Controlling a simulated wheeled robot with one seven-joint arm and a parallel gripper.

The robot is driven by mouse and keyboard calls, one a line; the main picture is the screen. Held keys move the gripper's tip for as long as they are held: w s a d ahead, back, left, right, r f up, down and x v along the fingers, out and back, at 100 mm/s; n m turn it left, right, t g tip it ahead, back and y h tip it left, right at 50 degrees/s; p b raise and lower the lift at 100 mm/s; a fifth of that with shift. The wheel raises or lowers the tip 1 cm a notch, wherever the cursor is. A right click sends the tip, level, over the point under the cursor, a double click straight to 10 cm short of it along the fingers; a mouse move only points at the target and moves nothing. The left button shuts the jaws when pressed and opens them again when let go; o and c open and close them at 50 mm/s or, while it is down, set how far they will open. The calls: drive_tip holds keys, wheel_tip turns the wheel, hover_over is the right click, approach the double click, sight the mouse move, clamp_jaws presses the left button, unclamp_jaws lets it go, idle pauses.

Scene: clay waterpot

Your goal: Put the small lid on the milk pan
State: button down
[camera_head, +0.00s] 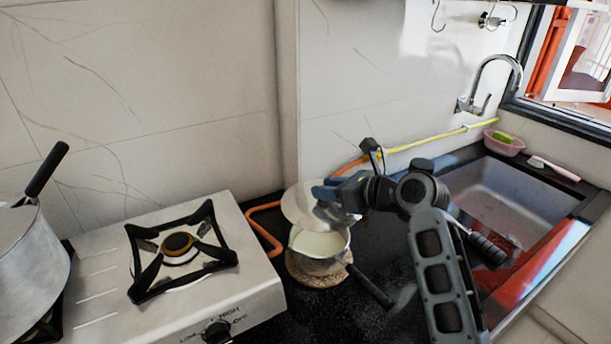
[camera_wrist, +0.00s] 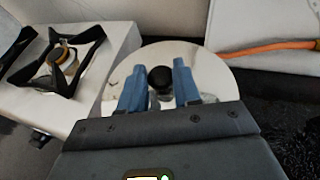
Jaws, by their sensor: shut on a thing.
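The small lid (camera_head: 298,203) is a shiny round metal disc with a black knob. My gripper (camera_head: 333,192) is shut on the lid by its knob; the wrist view shows the blue fingers (camera_wrist: 160,88) on either side of the knob, with the lid (camera_wrist: 215,80) spreading beyond them. The milk pan (camera_head: 335,262), holding white liquid, stands upright on a round brown mat (camera_head: 312,279). Its dark handle points to the lower right. In the head view the lid appears over the pan's back edge, tilted, with much of the pan's opening still visible. Whether they touch is unclear.
A gas stove (camera_head: 255,285) with a black burner grate (camera_head: 140,280) is left of the pan. A large metal pot (camera_head: 30,250) stands at far left. An orange hose (camera_head: 266,238) runs behind the pan. A sink (camera_head: 505,195) lies right. Dark counter is clear in front.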

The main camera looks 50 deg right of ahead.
sight(332, 208)
drive_tip(key=shift+w+f, duration=0.15)
drive_tip(key=shift+w, duration=0.15)
wheel_tip(332, 208, down, 3)
drive_tip(key=b, duration=0.2)
drive_tip(key=shift+s+a+b, duration=0.1)
drive_tip(key=shift+s+b, duration=0.05)
drive_tip(key=shift+b, duration=0.2)
wheel_tip(332, 208, down, 2)
drive_tip(key=b, duration=0.3)
drive_tip(key=shift+f, duration=1.65)
drive_tip(key=shift+f, duration=0.4)
drive_tip(key=shift+s+f+p, duration=0.15)
drive_tip(key=shift+f+p, duration=0.2)
drive_tip(key=shift+f, duration=0.1)
drive_tip(key=c, duration=1.1)
unclamp_jaws()
drive_tip(key=o, duration=0.4)
drive_tip(key=shift+r, duration=0.15)
